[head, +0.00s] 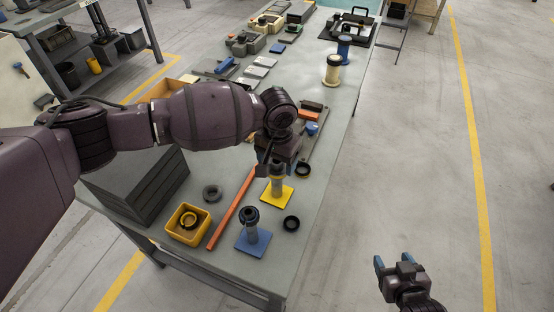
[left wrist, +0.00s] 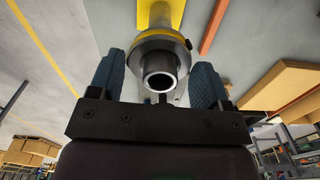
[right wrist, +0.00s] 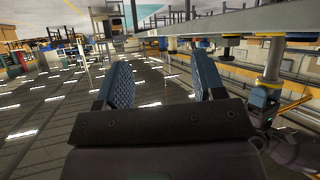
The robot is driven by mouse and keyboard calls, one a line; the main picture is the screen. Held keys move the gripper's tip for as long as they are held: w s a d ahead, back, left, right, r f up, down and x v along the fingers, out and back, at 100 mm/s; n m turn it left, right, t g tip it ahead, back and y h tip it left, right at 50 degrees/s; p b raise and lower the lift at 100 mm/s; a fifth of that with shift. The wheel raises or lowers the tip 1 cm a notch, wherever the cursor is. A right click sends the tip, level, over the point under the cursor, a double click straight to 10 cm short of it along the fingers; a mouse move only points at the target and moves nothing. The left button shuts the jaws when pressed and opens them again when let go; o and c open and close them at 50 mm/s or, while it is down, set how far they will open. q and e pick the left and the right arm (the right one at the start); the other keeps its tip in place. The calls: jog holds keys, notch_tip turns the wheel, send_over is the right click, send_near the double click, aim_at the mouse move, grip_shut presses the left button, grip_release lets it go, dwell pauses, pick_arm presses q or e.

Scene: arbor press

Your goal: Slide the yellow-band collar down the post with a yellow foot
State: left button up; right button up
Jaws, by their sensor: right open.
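The post with a yellow foot (head: 275,196) stands upright on the bench below my left gripper (head: 274,164). In the left wrist view the yellow-band collar (left wrist: 160,40) is around the post's upper part, above the yellow foot (left wrist: 176,12), and the post's hollow top end (left wrist: 161,80) sticks out past it. The left fingers are apart, one on each side of the collar and post; a firm hold does not show. In the head view the gripper partly hides the collar. My right gripper (head: 394,264) is open and empty, off the bench's right side.
A post with a blue foot (head: 252,243) stands nearer, carrying a dark collar (head: 249,214). An orange bar (head: 232,209), a yellow bin (head: 188,225) and a dark block stack (head: 140,186) are to the left. Tools fill the bench farther back.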

pick_arm(q)
jog(key=o, duration=0.4)
pick_arm(e)
jog(key=shift+s+f, duration=0.15)
jog(key=shift+s, duration=0.15)
jog(key=shift+s+f, duration=0.1)
jog(key=shift+s, duration=0.05)
pick_arm(q)
jog(key=shift+r, duration=0.25)
notch_tip(320, 180, up, 8)
jog(key=shift+r, duration=1.15)
pick_arm(e)
jog(key=shift+f, duration=0.15)
jog(key=shift+f, duration=0.1)
pick_arm(q)
jog(key=shift+s+f, duration=0.1)
pick_arm(e)
jog(key=shift+s, duration=0.15)
